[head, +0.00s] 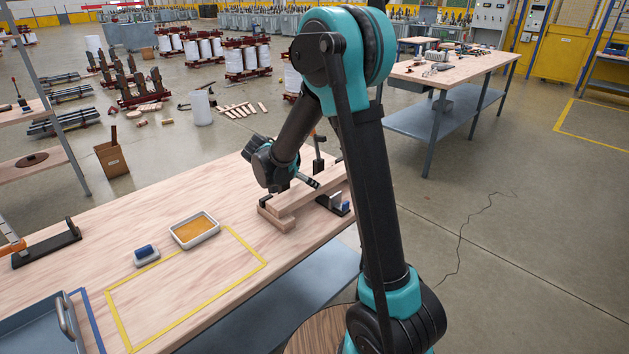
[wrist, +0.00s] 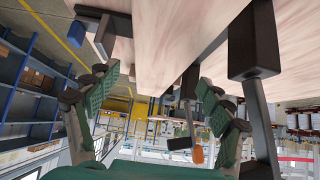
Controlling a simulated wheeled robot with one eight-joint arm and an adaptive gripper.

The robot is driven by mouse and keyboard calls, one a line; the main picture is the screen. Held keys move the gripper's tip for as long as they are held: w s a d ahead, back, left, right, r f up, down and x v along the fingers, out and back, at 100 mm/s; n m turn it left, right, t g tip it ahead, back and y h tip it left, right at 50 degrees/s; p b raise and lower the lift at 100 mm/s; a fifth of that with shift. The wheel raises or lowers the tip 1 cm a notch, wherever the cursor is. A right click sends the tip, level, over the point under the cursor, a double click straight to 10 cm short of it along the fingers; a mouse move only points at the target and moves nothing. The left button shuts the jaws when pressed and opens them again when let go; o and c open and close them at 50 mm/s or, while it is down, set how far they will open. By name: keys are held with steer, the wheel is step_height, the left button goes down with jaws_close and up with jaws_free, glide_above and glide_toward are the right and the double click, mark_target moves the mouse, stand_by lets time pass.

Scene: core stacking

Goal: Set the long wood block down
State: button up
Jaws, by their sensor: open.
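The long wood block (head: 305,194) lies on the far right part of the wooden workbench, on top of a shorter wood piece (head: 281,223) at its near-left end. My gripper (head: 308,182) is at the block, reaching over it from the far left. In the wrist view my gripper (wrist: 160,102) has its two teal fingers spread wide apart. Pale wood (wrist: 165,40) fills the top of that view beyond the fingers; I cannot clearly tell block from bench there. My arm hides part of the block's far end in the head view.
Black fixtures stand beside the block, one with an upright handle (head: 318,160). A shallow tray with orange content (head: 194,231), a blue-topped item (head: 146,254) and a yellow taped rectangle (head: 188,312) lie nearer. The taped area is clear. A blue-grey bin (head: 40,330) sits front left.

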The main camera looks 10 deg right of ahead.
steer(key=s+a, duration=0.3)
steer(key=a, duration=0.2)
steer(key=s+a, duration=0.2)
steer(key=shift+s+a, duration=0.3)
steer(key=shift+a, duration=0.05)
